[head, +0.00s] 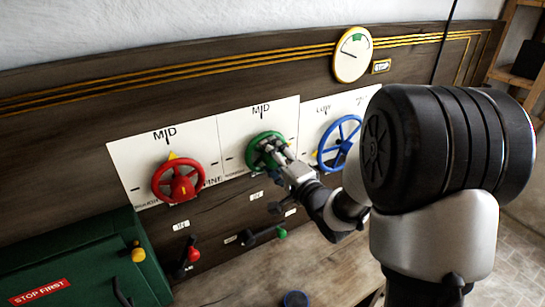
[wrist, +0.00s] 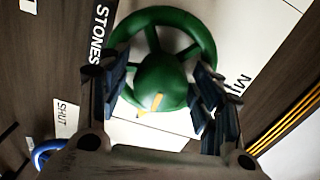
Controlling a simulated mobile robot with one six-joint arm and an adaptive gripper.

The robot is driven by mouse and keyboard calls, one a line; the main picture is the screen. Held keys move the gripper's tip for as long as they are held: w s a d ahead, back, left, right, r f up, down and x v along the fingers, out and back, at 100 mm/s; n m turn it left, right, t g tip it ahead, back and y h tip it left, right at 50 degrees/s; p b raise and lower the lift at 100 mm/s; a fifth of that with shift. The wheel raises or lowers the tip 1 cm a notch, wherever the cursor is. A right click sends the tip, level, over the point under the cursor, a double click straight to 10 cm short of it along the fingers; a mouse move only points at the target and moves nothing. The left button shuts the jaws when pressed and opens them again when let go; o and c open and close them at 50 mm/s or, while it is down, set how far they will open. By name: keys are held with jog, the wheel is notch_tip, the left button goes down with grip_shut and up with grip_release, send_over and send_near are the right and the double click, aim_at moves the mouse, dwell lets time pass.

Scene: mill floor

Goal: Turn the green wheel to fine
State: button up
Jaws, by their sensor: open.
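The green wheel (head: 257,158) is mounted on a white plate (head: 285,117) marked MID at its top, in the middle of the panel in the head view. The wheel fills the upper middle of the wrist view (wrist: 205,38), with a yellow mark on its hub (wrist: 163,75). My gripper (head: 269,147) is at the wheel's face. In the wrist view my gripper (wrist: 162,88) is open, its fingers on either side of the hub, over the wheel. I cannot tell whether they touch it. The word fine is not readable on the green wheel's plate.
A red wheel (head: 178,182) is at the left, and a blue wheel (head: 326,155) is close at the right, partly behind my arm. Below are a red-handled lever (head: 193,254) and a green-knobbed lever (head: 281,233). A green box (head: 75,258) stands lower left. A round gauge (head: 352,55) hangs above.

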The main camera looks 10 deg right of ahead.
jog(key=v, duration=0.7)
jog(key=shift+s, duration=0.2)
